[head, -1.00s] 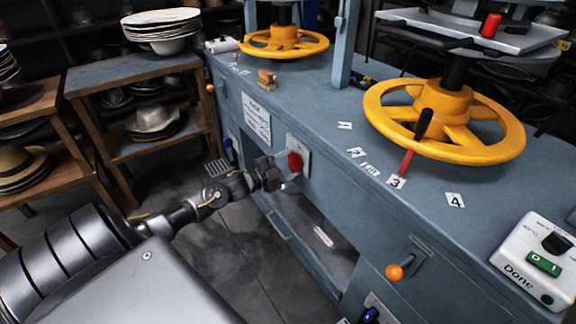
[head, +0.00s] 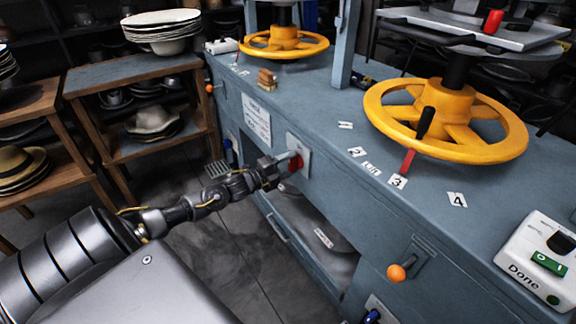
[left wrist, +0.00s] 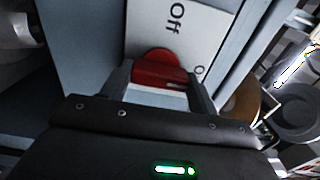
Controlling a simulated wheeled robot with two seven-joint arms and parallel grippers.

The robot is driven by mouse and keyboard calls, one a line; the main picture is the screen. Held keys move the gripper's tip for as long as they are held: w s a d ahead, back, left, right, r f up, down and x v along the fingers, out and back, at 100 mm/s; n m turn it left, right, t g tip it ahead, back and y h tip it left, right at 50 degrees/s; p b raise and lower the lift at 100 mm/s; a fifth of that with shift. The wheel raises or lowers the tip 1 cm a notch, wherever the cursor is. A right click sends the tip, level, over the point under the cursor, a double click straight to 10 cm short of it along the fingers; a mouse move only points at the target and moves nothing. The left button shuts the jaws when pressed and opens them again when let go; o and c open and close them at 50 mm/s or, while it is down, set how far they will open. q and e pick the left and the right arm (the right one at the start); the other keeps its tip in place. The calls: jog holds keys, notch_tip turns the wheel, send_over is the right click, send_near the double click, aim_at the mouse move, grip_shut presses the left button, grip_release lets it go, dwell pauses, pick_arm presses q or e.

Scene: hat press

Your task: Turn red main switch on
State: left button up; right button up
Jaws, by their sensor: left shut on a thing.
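The red main switch (head: 295,162) is a red knob on a pale plate (head: 303,148) on the front of the blue-grey press bench. In the left wrist view the red knob (left wrist: 158,68) sits between the fingers, with "Off" printed on the plate (left wrist: 177,30) beside it. My left gripper (head: 284,163) reaches the knob from the left and is shut on it; its fingers also show in the left wrist view (left wrist: 160,88). My right gripper is not in view.
A yellow handwheel (head: 445,120) stands on the bench top, with another (head: 284,41) farther back. An orange-knobbed lever (head: 396,272) sticks out of the bench front. A white "Done" box (head: 528,275) is at the right. Wooden shelves (head: 135,75) stand left.

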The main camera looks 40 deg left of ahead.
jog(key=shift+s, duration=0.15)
pick_arm(q)
jog(key=o, duration=0.9)
jog(key=shift+o, duration=0.4)
jog(key=shift+s, duration=0.1)
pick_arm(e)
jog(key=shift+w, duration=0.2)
pick_arm(q)
jog(key=shift+s+a, duration=0.1)
jog(key=shift+s, duration=0.2)
jog(key=v, duration=1)
jog(key=shift+p, duration=0.45)
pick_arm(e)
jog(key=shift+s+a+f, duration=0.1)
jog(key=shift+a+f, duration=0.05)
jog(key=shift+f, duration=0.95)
